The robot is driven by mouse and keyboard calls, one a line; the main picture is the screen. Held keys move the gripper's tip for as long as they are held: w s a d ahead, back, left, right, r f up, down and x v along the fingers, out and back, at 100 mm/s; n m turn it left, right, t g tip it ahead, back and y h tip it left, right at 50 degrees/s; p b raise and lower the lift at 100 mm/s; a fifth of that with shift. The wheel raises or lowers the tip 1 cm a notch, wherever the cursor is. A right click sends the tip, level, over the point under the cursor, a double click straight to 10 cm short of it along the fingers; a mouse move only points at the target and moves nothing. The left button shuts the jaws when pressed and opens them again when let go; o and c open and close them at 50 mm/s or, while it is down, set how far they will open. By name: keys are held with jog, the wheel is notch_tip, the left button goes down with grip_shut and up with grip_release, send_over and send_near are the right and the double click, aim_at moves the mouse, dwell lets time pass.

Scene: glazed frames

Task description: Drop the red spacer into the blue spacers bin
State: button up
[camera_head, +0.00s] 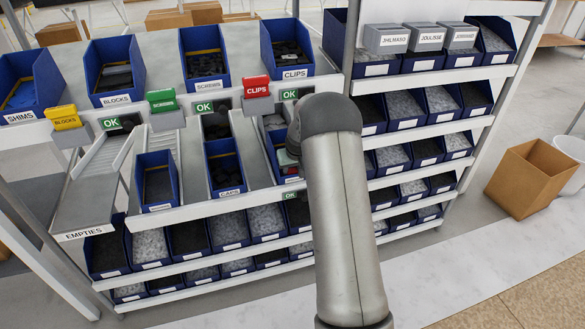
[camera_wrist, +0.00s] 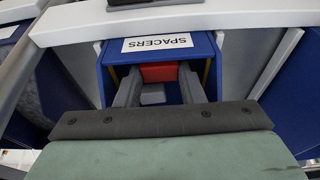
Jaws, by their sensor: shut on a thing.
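The red spacer (camera_wrist: 159,72) is held between the two fingertips of my gripper (camera_wrist: 159,80) in the wrist view. The blue spacers bin (camera_wrist: 212,50) surrounds the fingers there, with its upside-down SPACERS label (camera_wrist: 158,42) just beyond the red piece. The fingers and spacer overlap the bin's opening. I cannot tell how deep they are, or whether the spacer touches the front wall. A small grey piece (camera_wrist: 152,96) shows between the fingers, lower in the bin. In the head view my arm hides the gripper and much of that area.
Blue bins (camera_head: 156,181) and (camera_head: 222,168) stand in sloped lanes to the left of my arm. Coloured CLIPS (camera_head: 256,87) and SCREWS (camera_head: 162,99) tags sit above the lanes. A rack of filled bins (camera_head: 405,105) stands close on the right. A cardboard box (camera_head: 533,178) is on the floor.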

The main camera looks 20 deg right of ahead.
aim_at(294, 179)
jog(key=shift+f, duration=0.35)
jog(key=o, duration=1)
jog(key=shift+c, duration=0.2)
jog(key=shift+r, duration=0.1)
jog(key=v, duration=0.2)
jog(key=p+v, duration=0.1)
jog(key=v, duration=0.3)
jog(key=shift+w+r, duration=0.2)
jog(key=shift+w, duration=0.05)
jog(key=s+a, duration=0.1)
jog(key=s, duration=1)
jog(key=s+a+r+n+g, duration=0.1)
jog(key=s+a+r, duration=0.2)
jog(key=s+a, duration=0.4)
jog(key=s+a+r+g, duration=0.1)
jog(key=s+a+r, duration=0.3)
jog(key=s+a, duration=0.3)
jog(key=s+a+g, duration=0.1)
jog(key=s+a, duration=0.1)
jog(key=s, duration=0.5)
jog(key=s+a+r+g, duration=0.1)
jog(key=s+a, duration=0.2)
jog(key=s, duration=0.5)
jog(key=shift+s+r+n+g+y, duration=0.3)
jog(key=shift+n, duration=0.1)
